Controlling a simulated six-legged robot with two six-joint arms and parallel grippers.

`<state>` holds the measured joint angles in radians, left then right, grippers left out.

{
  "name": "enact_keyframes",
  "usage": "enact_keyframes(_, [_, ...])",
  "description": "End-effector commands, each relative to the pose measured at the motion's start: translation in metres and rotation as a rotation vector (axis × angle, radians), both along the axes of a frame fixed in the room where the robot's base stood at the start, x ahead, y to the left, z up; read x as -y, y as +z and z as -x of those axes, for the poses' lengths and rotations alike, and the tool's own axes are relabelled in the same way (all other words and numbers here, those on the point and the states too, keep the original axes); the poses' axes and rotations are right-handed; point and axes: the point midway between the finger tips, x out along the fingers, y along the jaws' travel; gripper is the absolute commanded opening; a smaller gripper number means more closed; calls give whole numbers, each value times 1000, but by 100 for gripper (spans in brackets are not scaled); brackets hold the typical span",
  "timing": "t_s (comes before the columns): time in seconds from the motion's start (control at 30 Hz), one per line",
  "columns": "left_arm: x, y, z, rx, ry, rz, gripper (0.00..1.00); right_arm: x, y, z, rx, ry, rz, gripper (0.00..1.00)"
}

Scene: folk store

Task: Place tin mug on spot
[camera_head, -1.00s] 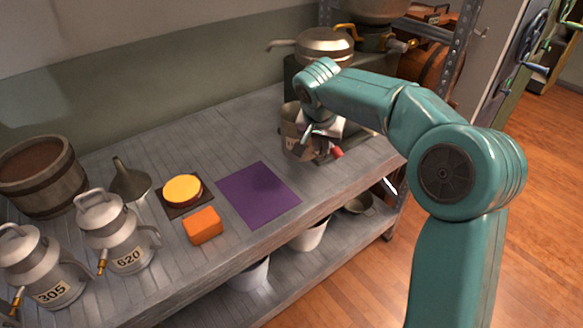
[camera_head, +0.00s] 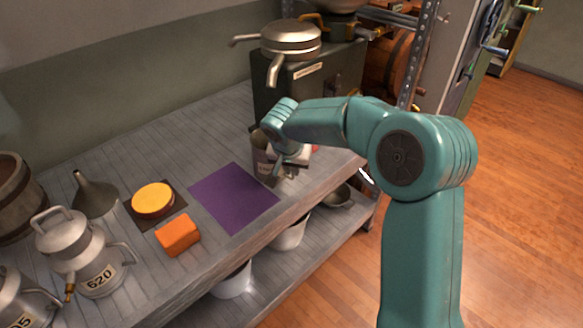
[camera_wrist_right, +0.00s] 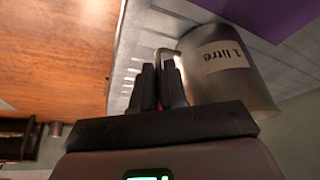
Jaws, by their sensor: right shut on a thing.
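The tin mug (camera_head: 262,157) is a grey metal cup at the right edge of the purple square spot (camera_head: 232,198). In the right wrist view the mug (camera_wrist_right: 228,80) carries a "1 litre" label, and the purple spot (camera_wrist_right: 270,12) shows beyond it. My right gripper (camera_head: 288,166) is at the mug's right side. In the wrist view its two dark fingers (camera_wrist_right: 160,70) are shut on the mug's handle. The mug looks close to upright; whether its base touches the table I cannot tell. My left gripper is not in view.
Left of the spot are an orange block (camera_head: 178,235), a yellow disc (camera_head: 153,198) on a dark square, a funnel (camera_head: 95,195) and a can marked 620 (camera_head: 85,255). A dark box (camera_head: 335,80) stands behind the mug. The table's front edge is close.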

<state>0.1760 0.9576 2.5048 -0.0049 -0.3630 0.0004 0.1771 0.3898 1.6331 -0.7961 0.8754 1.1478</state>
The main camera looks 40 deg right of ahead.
Motion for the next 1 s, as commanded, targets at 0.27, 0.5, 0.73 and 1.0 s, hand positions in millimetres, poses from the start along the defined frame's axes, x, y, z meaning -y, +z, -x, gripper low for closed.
enact_keyframes(0.27, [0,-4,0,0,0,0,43,0,-3,-2,-1,0,1,0])
enact_keyframes(0.5, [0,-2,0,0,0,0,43,0,-1,-2,-1,0,0,38])
enact_keyframes(0.73, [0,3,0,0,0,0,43,-1,5,-2,-1,0,1,38])
enact_keyframes(1.0, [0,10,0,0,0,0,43,-18,58,11,2,2,1,38])
